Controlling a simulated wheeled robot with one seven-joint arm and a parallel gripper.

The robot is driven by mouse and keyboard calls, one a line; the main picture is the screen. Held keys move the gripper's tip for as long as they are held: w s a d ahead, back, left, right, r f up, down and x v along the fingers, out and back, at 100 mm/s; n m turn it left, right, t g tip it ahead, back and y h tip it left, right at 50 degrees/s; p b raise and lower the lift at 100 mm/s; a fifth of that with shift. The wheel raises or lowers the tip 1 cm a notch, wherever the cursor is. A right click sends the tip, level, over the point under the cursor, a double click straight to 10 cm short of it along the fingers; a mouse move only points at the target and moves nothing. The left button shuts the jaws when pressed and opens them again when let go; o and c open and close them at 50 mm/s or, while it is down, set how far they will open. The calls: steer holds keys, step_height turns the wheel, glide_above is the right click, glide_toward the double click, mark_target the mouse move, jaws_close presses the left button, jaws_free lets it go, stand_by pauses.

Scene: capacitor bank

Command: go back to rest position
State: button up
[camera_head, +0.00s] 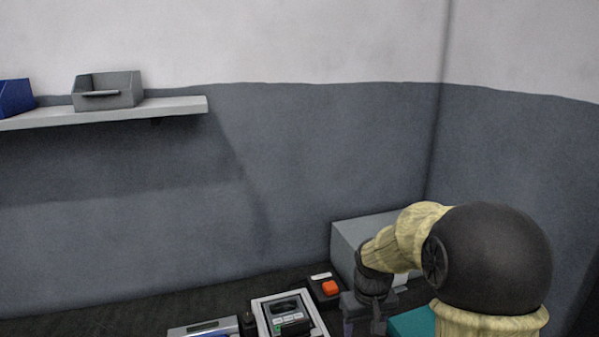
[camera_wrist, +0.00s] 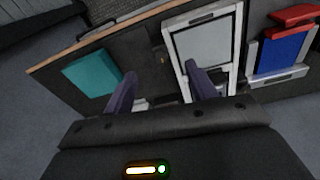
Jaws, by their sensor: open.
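My gripper (camera_wrist: 160,70) is open in the wrist view, with its two dark fingers apart and nothing seen between them. It hangs above the bench, with one finger near a teal pad (camera_wrist: 92,72) and the other over the edge of a white-framed unit (camera_wrist: 203,45). In the head view my gripper (camera_head: 364,312) points down at the bottom right, partly cut off by the picture edge. The teal pad (camera_head: 412,324) shows beside it. The task names no other object.
A grey box (camera_head: 347,243) stands behind my arm near the corner. A red button (camera_head: 330,288) and a framed device (camera_head: 262,308) lie left of my gripper. A wall shelf (camera_head: 180,106) holds a grey bin (camera_head: 118,92) and a blue bin (camera_head: 16,97).

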steer(key=s+f+m+t, duration=0.1)
steer(key=s+m, duration=0.1)
steer(key=s, duration=1.2)
steer(key=shift+d+t, duration=0.3)
steer(key=shift+f, duration=0.1)
